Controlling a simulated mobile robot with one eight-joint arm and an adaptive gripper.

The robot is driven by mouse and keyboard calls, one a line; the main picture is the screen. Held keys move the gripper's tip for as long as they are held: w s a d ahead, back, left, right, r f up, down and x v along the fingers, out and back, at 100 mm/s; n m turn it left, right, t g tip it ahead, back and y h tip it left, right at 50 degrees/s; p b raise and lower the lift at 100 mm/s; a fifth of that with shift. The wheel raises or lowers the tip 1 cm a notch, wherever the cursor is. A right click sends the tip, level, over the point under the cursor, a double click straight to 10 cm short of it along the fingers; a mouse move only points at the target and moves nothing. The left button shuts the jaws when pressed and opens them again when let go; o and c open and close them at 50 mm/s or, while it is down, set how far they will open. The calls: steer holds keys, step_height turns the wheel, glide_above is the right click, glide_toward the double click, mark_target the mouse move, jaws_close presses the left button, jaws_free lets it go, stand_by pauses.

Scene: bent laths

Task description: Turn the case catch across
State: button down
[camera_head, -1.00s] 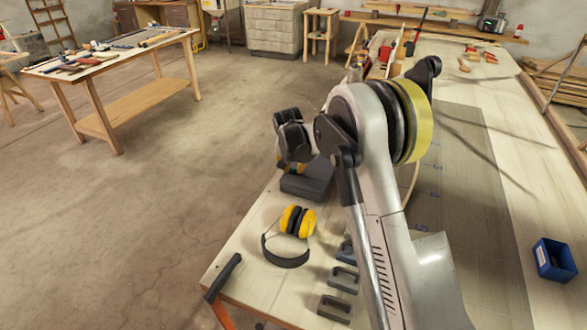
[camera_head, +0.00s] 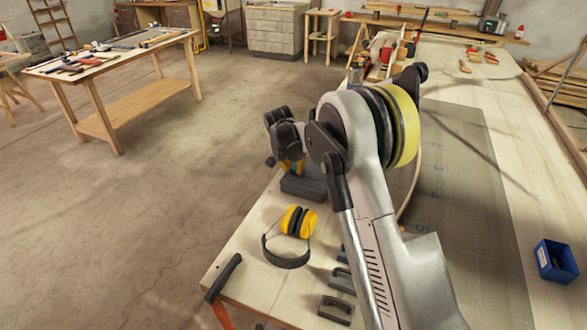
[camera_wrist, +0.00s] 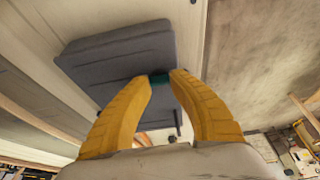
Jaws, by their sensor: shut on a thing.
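The case (camera_head: 304,184) is a dark grey box on the workbench near its left edge. In the wrist view the case (camera_wrist: 105,65) fills the upper middle. The catch (camera_wrist: 159,78) is a small teal piece at the side of the case, between my fingertips. My gripper (camera_wrist: 162,76) has two yellow fingers, shut on the catch. In the head view my gripper (camera_head: 290,166) is just above the case, and my arm hides part of the bench behind it. How far the catch is turned cannot be told.
Yellow and black ear defenders (camera_head: 297,222) lie in front of the case. Grey clamp blocks (camera_head: 337,308) sit near the bench's front. A blue bin (camera_head: 554,260) stands at the right. A black-handled tool (camera_head: 224,278) lies at the front left corner.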

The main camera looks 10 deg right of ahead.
steer(key=c, duration=1.1)
jaws_free()
steer(key=shift+f, duration=0.1)
steer(key=v, duration=1.2)
